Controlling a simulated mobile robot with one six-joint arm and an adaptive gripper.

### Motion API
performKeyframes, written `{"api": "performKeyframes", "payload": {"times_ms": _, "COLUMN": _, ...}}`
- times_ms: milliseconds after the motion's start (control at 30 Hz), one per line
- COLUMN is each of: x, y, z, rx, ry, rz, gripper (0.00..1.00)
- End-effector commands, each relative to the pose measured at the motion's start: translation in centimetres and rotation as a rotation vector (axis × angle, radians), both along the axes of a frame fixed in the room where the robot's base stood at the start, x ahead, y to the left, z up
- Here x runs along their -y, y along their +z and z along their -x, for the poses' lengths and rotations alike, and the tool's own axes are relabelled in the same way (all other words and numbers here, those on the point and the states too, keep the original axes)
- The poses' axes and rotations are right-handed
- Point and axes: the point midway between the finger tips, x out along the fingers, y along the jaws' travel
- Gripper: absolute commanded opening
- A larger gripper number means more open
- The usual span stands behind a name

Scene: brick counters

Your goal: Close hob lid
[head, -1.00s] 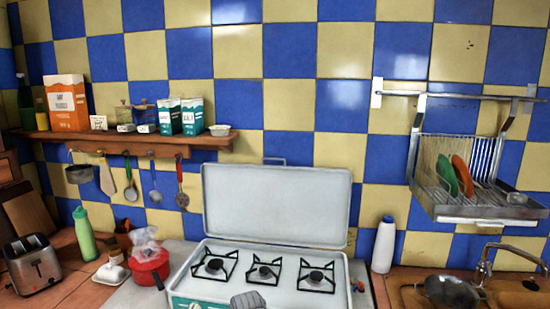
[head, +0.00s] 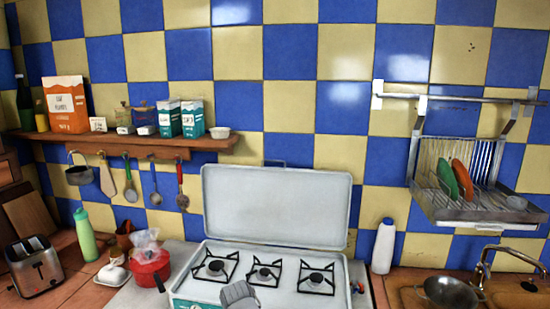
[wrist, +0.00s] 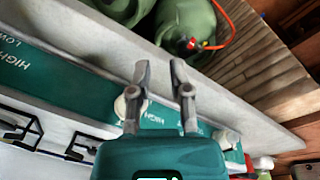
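The hob lid (head: 275,205) stands raised, almost upright, at the back of the hob against the tiled wall in the head view. A small handle (head: 275,162) shows at its top edge. The hob (head: 232,287) lies open below it with black pan supports over its burners. My gripper (head: 238,290) shows at the bottom of the head view, in front of the hob and well apart from the lid. In the wrist view its two fingers (wrist: 160,67) are spread with nothing between them, near the green front panel (wrist: 62,72) and its white knobs.
A red pot (head: 150,267) and green bottle (head: 85,235) stand left of the hob. A white bottle (head: 383,246) stands close to its right. Green gas bottles (wrist: 188,28) show in the wrist view. A shelf (head: 130,138) and dish rack (head: 470,205) hang on the wall.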

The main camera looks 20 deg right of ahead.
Motion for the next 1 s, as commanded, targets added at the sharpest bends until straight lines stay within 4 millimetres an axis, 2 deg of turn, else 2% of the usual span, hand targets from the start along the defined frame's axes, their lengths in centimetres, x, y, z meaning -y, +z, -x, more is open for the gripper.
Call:
{"api": "performKeyframes", "payload": {"times_ms": 33, "x": 0.6, "y": 1.7, "z": -1.3, "rx": 0.012, "ry": 0.007, "rz": 0.031, "gripper": 0.25}}
{"api": "performKeyframes", "payload": {"times_ms": 267, "x": 3.9, "y": 7.1, "z": -6.3, "rx": 0.080, "ry": 0.057, "rz": 0.212, "gripper": 0.25}}
{"api": "performKeyframes", "payload": {"times_ms": 600, "x": 8.6, "y": 16.4, "z": -13.9, "rx": 0.168, "ry": 0.161, "rz": 0.503, "gripper": 0.25}}
{"api": "performKeyframes", "payload": {"times_ms": 1000, "x": 12.5, "y": 28.7, "z": -22.7, "rx": 0.236, "ry": 0.319, "rz": 0.848, "gripper": 0.25}}
